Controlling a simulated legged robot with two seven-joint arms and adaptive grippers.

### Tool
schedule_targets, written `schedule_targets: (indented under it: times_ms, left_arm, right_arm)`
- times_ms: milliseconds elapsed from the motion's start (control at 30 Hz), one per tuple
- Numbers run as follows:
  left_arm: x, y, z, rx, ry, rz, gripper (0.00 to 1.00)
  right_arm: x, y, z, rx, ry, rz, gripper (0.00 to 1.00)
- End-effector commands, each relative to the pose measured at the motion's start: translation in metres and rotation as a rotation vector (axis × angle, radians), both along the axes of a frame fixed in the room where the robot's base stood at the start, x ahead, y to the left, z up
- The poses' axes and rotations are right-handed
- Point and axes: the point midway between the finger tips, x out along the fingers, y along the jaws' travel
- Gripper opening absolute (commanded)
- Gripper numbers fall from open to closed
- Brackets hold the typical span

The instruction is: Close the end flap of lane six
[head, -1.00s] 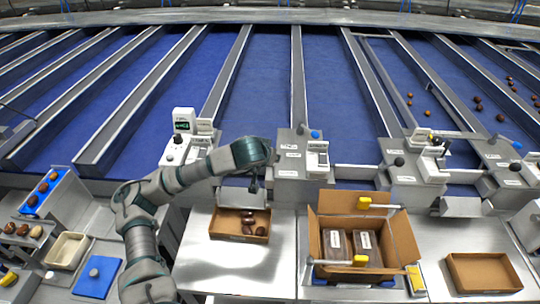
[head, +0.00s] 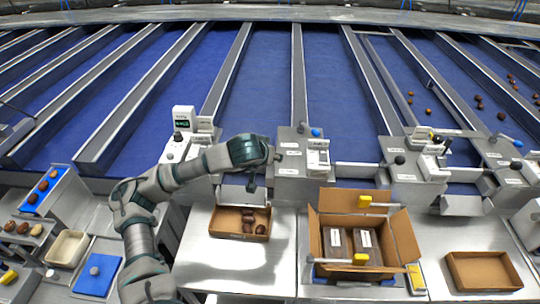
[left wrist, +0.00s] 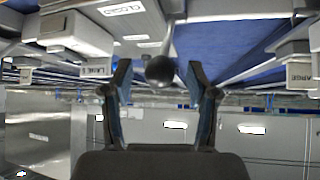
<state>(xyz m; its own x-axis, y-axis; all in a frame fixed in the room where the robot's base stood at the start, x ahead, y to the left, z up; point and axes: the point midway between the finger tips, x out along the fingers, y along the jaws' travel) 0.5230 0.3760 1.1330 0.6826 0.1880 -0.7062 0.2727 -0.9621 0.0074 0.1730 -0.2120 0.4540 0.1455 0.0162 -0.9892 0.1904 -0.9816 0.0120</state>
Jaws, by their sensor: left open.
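My left gripper (left wrist: 160,78) is open in the left wrist view, its two dark fingers standing either side of a black ball knob (left wrist: 160,70) on a thin rod. I cannot tell whether the fingers touch the knob. A label reading CLOSED (left wrist: 122,9) shows on a pale housing above and to the left. In the head view my left arm reaches to the front of the lanes, by a grey lane-end housing (head: 291,165). A metal chute (head: 231,193) lies beneath the wrist, partly covered. The flap itself is not clearly visible, and no lane number is readable.
A cardboard tray (head: 222,231) with several dates sits below the chute. An open carton (head: 400,238) with packed boxes stands right of it, and an empty tray (head: 455,275) farther right. Steel counter (head: 210,268) around the trays is partly clear.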

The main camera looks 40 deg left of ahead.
Motion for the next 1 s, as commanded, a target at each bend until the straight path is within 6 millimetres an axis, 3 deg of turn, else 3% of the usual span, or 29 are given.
schedule_targets:
  times_ms: [200, 400, 1000]
  left_arm:
    - [-0.034, -0.010, 0.036, 0.001, -0.005, -0.002, 0.59]
    - [-0.057, -0.016, 0.059, -0.001, 0.000, -0.002, 0.59]
    - [-0.066, -0.017, 0.067, -0.001, 0.003, -0.001, 0.59]
  right_arm:
    - [-0.001, -0.001, 0.000, -0.001, 0.000, 0.000, 0.00]
    - [0.000, -0.001, 0.000, -0.002, 0.001, 0.000, 0.00]
    - [-0.001, -0.001, 0.000, -0.003, 0.001, 0.000, 0.00]
